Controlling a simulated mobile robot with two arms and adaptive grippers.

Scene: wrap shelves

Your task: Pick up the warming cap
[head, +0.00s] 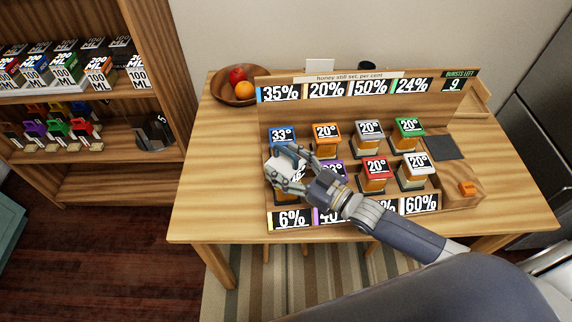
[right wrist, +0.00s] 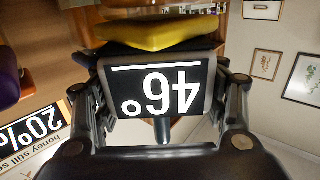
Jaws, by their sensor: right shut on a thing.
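My right gripper (head: 287,178) is over the front left spot of the wooden jar stand (head: 455,205). It is shut on a grey cap, the warming cap (right wrist: 200,92), whose dark display reads 46° upside down in the right wrist view. One finger shows on each side of it. A yellow block (right wrist: 155,32) shows just beyond the cap, perhaps a jar lid; I cannot tell whether they touch. In the head view my fingers partly hide the cap and the jar below. My left gripper is not in view.
Close around the gripper stand a blue-topped jar (head: 283,134) reading 33° and an orange-topped jar (head: 326,131) reading 20°. More jars stand to the right, beside a dark pad (head: 444,147) and an orange block (head: 467,188). A fruit bowl (head: 228,96) is behind left.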

